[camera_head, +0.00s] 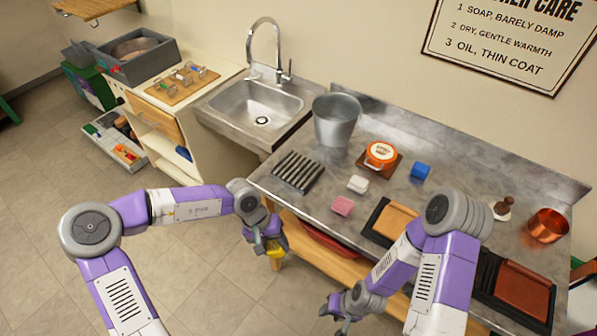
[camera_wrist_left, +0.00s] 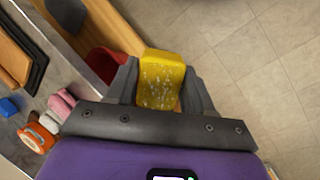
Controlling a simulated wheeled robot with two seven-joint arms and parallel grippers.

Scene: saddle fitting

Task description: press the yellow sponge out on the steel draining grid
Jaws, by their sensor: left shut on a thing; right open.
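The yellow sponge (camera_wrist_left: 162,82) sits between the fingers of my left gripper (camera_wrist_left: 160,95), with pale specks on its face. In the head view my left gripper (camera_head: 270,243) is shut on the sponge (camera_head: 275,252), in front of the counter's front edge and over the floor side. The steel draining grid (camera_head: 298,171), a set of dark parallel bars, lies on the counter's left part, beyond and a little right of that gripper. Nothing lies on the grid. My right gripper (camera_head: 343,308) is open and empty, low in front of the counter.
A metal bucket (camera_head: 336,120) stands behind the grid. The sink (camera_head: 256,105) is at the left. A copper pot (camera_head: 547,226) stands far right.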

